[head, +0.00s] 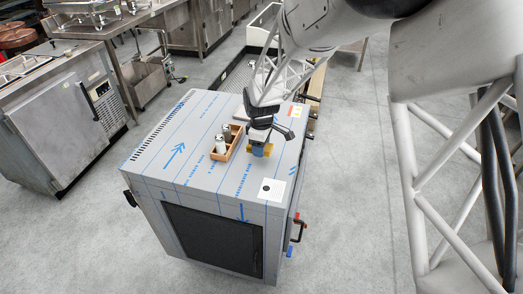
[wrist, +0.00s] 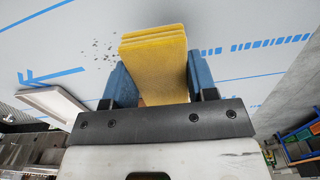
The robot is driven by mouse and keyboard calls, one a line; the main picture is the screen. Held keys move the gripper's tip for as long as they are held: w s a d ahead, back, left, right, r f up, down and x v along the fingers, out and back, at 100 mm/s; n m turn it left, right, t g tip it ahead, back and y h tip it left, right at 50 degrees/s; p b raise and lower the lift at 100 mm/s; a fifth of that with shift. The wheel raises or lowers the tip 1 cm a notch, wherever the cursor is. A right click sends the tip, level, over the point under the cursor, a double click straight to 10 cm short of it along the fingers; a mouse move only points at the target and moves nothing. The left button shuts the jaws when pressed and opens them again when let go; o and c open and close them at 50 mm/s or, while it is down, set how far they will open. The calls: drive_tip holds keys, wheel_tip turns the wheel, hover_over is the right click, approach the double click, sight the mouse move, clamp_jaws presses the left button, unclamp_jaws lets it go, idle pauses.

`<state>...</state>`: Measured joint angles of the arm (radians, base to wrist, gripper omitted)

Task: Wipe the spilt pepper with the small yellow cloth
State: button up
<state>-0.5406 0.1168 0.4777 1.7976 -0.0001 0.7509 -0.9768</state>
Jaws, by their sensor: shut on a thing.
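My gripper (head: 261,149) is shut on the small yellow cloth (wrist: 155,50), over the steel cabinet top (head: 200,125). In the wrist view the cloth is a folded, layered pad between the two blue fingers (wrist: 160,80), reaching past their tips. Its yellow edge (head: 268,151) also shows in the head view. The spilt pepper (wrist: 103,50) is a loose scatter of dark specks on the film-covered top, just left of the cloth in the wrist view. I cannot make out the pepper in the head view. Whether the cloth touches the top is unclear.
A wooden caddy (head: 229,150) with a few shakers or bottles stands close left of my gripper. A white label with a black dot (head: 273,190) lies near the front right corner. The top's left part is clear. A steel counter (head: 65,115) stands apart at left.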

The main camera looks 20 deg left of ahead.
drive_tip(key=shift+r, duration=2.4)
drive_tip(key=shift+f, duration=0.3)
